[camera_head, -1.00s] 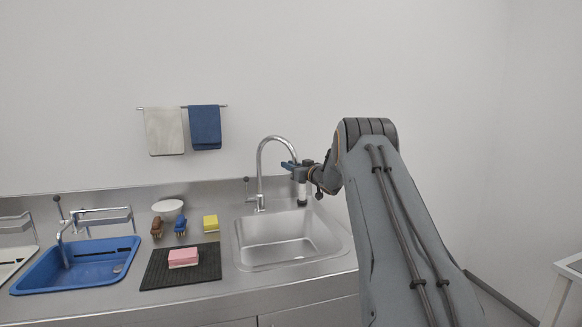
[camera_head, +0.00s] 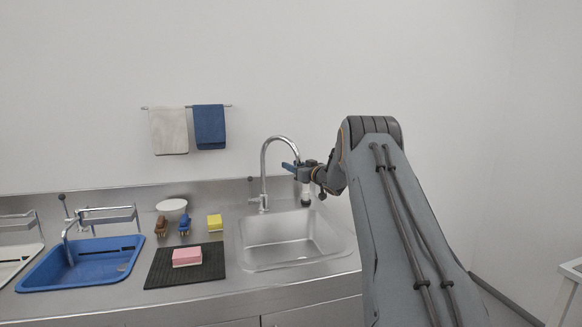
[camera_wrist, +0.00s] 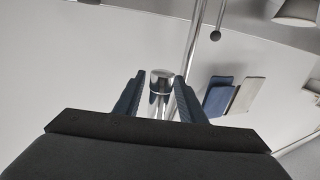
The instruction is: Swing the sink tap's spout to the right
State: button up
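The chrome sink tap (camera_head: 263,172) rises behind the sink basin, and its gooseneck spout (camera_head: 279,138) arches over to the right in the head view. My gripper (camera_head: 291,167) is at the downward end of the spout, which it partly hides. In the wrist view, the shiny cylindrical spout end (camera_wrist: 161,82) stands between the two fingers of my gripper (camera_wrist: 159,92). The fingers are apart, with a visible gap on the left; the gap on the right is narrow, and I cannot tell if that finger touches.
The steel sink basin (camera_head: 280,238) lies below. To its left are a black mat (camera_head: 160,280) with a pink sponge (camera_head: 187,257), a yellow sponge (camera_head: 215,222), brushes (camera_head: 183,224), a white bowl (camera_head: 172,208) and a blue basin (camera_head: 60,281). Towels (camera_head: 209,127) hang behind.

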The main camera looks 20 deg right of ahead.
jog(key=s+d+b, duration=0.1)
jog(key=s, duration=0.6)
jog(key=shift+s+d, duration=0.15)
jog(key=shift+d, duration=0.05)
